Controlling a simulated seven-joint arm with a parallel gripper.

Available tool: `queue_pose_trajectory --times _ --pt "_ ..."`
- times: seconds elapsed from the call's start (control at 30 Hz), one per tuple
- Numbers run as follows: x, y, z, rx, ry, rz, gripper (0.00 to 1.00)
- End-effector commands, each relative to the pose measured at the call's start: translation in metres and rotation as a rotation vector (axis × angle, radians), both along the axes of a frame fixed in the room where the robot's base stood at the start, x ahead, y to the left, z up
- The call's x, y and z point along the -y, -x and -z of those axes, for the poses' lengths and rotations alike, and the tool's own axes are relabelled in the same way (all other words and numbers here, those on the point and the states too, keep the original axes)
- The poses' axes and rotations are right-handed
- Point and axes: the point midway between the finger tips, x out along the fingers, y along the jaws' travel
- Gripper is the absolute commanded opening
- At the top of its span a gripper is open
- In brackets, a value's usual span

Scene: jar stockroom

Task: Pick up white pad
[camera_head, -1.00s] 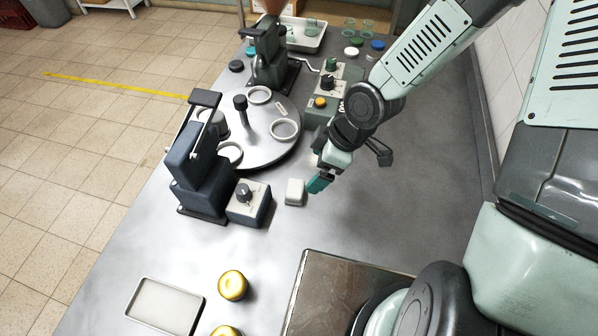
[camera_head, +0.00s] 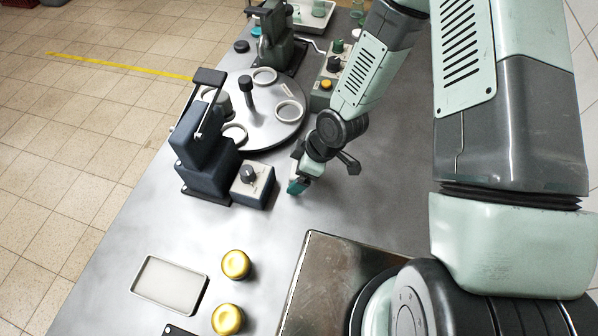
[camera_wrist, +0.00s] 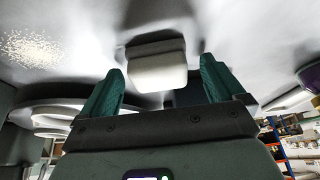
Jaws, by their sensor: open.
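The white pad (camera_wrist: 157,68) is a small rounded white block on the grey metal table (camera_head: 250,280). In the wrist view it shows between and just beyond my two teal fingertips, with a gap on each side, a little nearer the left finger. My gripper (camera_head: 296,188) is open, low over the table, to the right of the blue-grey press's control box. In the head view the gripper hides the pad. I cannot tell how deep the pad sits between the fingers.
The control box (camera_head: 252,186) with a dark knob stands close left of my gripper, beside the blue-grey press (camera_head: 203,150). A round turntable (camera_head: 270,128) with rings lies behind. Yellow lids (camera_head: 236,264) and a shallow tray (camera_head: 145,272) are nearer the front. The table right of the gripper is clear.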

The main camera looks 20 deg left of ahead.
Motion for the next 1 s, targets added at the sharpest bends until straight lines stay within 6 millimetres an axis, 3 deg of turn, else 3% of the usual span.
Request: queue_pose_trajectory --times 0.27,0.63,0.87,1.0 --pt "-0.001 0.000 0.003 0.001 0.000 0.000 0.94" --pt "-0.001 0.000 0.003 0.001 0.000 0.000 0.38" --pt "-0.001 -0.001 0.002 0.002 0.000 0.001 0.36" --pt "-0.001 -0.002 -0.012 0.004 -0.002 0.002 0.36"
